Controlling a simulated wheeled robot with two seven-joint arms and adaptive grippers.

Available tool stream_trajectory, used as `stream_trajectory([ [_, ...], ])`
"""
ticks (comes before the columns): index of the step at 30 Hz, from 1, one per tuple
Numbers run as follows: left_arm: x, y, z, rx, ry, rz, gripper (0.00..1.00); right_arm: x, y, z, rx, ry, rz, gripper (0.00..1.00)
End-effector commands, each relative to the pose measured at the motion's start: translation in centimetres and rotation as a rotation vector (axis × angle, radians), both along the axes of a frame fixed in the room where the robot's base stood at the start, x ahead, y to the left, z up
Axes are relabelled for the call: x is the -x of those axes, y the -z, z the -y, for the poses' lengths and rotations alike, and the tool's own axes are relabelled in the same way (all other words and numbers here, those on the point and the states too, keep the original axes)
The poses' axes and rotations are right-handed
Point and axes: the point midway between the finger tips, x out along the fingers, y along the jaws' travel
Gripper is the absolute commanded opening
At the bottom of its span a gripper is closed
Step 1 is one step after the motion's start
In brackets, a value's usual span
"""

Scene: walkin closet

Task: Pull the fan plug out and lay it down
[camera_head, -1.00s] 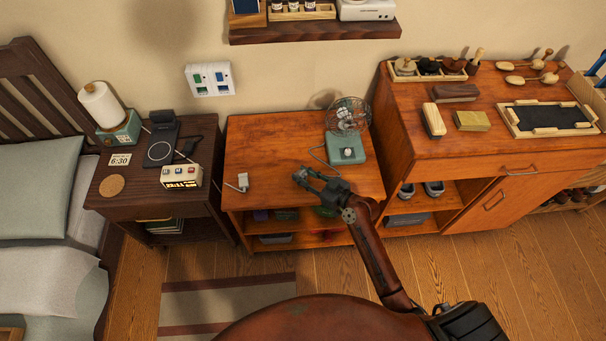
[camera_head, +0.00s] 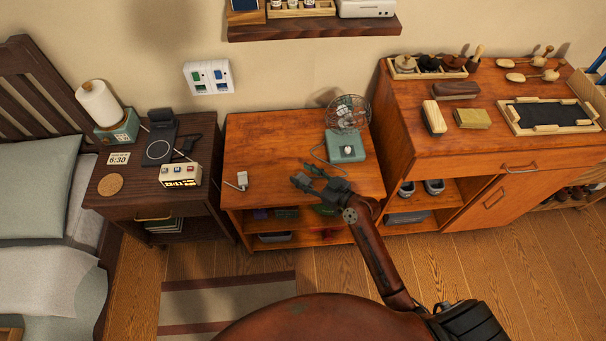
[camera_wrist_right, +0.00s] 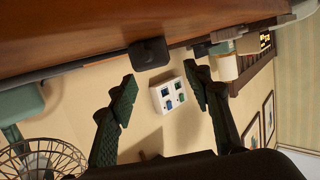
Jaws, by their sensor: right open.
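The green desk fan (camera_head: 346,147) with its round wire cage stands on the right of the low orange cabinet (camera_head: 262,140). A thin cord loops out from its left side. A small white plug-like piece (camera_head: 238,182) lies near the cabinet top's front left. The wall socket plate (camera_head: 209,78) has green and blue parts; it also shows in the right wrist view (camera_wrist_right: 170,95). My right gripper (camera_head: 302,174) is open and empty over the cabinet's front, left of and nearer than the fan. The fan cage (camera_wrist_right: 42,160) shows in the wrist view. My left gripper is out of view.
A nightstand (camera_head: 115,205) on the left holds a clock, charger and paper roll. A taller cabinet (camera_head: 450,148) stands at the right. A wall shelf (camera_head: 314,30) hangs above. A dark block (camera_wrist_right: 150,53), unclear what, shows near the fingers. The cabinet top's middle is clear.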

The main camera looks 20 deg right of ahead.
Motion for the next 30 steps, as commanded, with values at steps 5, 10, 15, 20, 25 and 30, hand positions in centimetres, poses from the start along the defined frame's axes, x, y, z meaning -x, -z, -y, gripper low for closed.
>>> stream_trajectory([
  [5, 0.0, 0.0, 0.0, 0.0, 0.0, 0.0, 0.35, 2.4, -0.5, 1.4, 0.006, 0.0, -0.002, 0.46],
  [10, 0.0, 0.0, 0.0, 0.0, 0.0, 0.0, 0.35, 5.6, -1.3, 3.1, 0.006, -0.001, -0.002, 0.46],
  [15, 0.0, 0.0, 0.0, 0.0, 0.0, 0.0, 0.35, 8.1, -2.1, 4.5, 0.004, -0.002, -0.002, 0.46],
  [20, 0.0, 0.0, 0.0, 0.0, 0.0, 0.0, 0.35, 9.5, -2.4, 5.3, 0.002, 0.0, -0.001, 0.46],
  [25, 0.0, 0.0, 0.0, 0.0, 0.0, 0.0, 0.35, 9.9, -2.7, 5.5, 0.0, 0.0, 0.0, 0.46],
  [30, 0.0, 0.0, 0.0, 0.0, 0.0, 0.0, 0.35, 9.9, -2.7, 5.5, 0.0, 0.0, 0.0, 0.46],
])
